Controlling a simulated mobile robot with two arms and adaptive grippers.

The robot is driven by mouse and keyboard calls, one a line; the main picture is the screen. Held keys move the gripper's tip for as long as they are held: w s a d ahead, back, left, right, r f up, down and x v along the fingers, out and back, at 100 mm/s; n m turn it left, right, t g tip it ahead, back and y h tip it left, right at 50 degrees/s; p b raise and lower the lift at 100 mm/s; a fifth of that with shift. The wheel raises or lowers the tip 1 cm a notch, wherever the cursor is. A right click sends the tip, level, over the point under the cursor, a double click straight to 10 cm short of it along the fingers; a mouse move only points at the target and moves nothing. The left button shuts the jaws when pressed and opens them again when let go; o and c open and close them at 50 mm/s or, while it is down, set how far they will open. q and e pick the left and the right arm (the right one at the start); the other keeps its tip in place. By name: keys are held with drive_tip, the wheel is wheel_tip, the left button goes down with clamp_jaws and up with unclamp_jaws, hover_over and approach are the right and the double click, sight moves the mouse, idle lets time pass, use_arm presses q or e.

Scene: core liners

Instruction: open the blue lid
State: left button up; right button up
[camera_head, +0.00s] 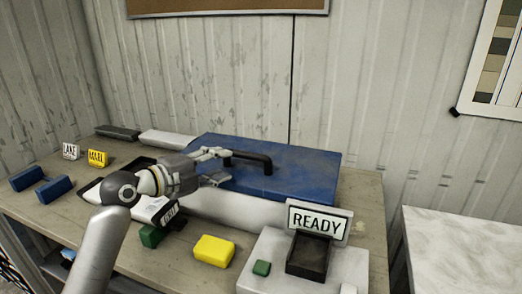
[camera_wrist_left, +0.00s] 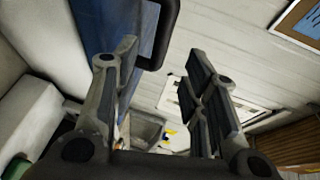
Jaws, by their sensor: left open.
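The blue lid (camera_head: 300,174) lies flat and closed on a white box (camera_head: 245,208) on the bench. A black bar handle (camera_head: 262,159) stands on the lid. My left gripper (camera_head: 222,166) is open at the lid's left part, with its fingers pointing toward the handle. In the left wrist view the open fingers (camera_wrist_left: 160,85) show no object held between them. The handle (camera_wrist_left: 160,40) shows there just beyond the left finger, with the blue lid (camera_wrist_left: 95,25) behind it. I cannot tell whether a finger touches the handle. My right gripper is not in view.
A READY sign (camera_head: 317,223) and a black tray (camera_head: 308,257) stand in front of the box. A yellow block (camera_head: 214,250) and a green block (camera_head: 150,236) lie nearer. Blue blocks (camera_head: 53,189) and small signs (camera_head: 97,158) are at left. A pale table (camera_head: 462,245) is at right.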

sight(244, 156)
use_arm(q)
drive_tip(key=p+x, duration=0.1)
drive_tip(key=x, duration=0.4)
drive_tip(key=shift+d+r, duration=0.15)
drive_tip(key=x, duration=0.3)
drive_tip(key=shift+p, duration=0.4)
drive_tip(key=shift+x, duration=1.05)
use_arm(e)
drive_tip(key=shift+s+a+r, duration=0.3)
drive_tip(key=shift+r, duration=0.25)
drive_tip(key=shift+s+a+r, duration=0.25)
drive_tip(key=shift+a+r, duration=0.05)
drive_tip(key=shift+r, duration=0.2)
use_arm(q)
drive_tip(key=c, duration=0.9)
clamp_jaws()
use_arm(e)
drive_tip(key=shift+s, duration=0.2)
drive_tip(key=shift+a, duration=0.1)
